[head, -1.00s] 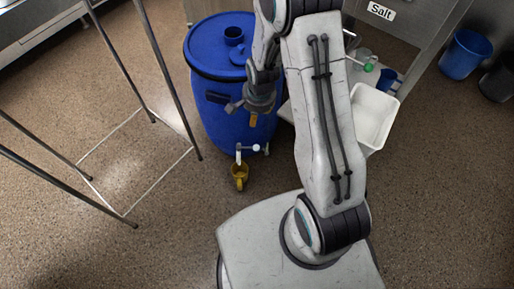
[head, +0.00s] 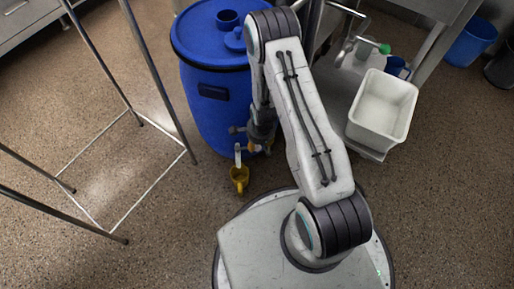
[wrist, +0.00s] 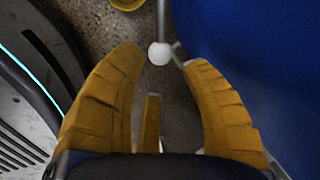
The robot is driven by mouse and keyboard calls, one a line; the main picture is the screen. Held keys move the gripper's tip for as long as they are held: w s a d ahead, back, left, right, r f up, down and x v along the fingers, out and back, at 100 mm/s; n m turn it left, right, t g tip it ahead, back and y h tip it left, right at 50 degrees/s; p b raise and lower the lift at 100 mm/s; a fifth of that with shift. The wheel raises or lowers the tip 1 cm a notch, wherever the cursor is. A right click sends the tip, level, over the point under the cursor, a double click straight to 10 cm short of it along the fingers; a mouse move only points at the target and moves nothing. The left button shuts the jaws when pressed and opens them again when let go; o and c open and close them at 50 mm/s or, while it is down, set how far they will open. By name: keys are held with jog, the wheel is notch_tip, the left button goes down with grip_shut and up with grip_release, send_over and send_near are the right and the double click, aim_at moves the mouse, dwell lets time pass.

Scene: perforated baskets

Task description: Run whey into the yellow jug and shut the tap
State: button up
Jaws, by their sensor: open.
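The blue barrel (head: 215,110) stands upright on the floor, with a pale tap spout (head: 238,156) low on its front. The yellow jug (head: 239,181) stands below the spout; I cannot tell whether liquid runs into it. Its edge shows at the top of the wrist view (wrist: 125,3). My gripper (head: 256,147) is low beside the barrel, right of the spout, and hides part of the tap. In the wrist view my open gripper (wrist: 166,58) has the tap's white round knob (wrist: 158,53) between its orange fingertips; contact is not clear.
A white tub (head: 382,108) stands on a low shelf at the right. A metal frame (head: 160,75) stands at the left. A blue bucket (head: 472,40) is at the far right. The floor in front of the jug is clear.

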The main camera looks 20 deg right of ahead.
aim_at(257, 147)
jog(key=shift+w+f+b, duration=0.2)
jog(key=shift+f+b, duration=0.95)
jog(key=shift+b, duration=0.25)
jog(key=shift+w+f+b, duration=0.2)
jog(key=shift+f+b, duration=0.9)
jog(key=shift+b, duration=0.3)
jog(key=shift+w+f+b, duration=0.2)
jog(key=shift+f+b, duration=0.1)
jog(key=shift+f, duration=0.6)
grip_shut()
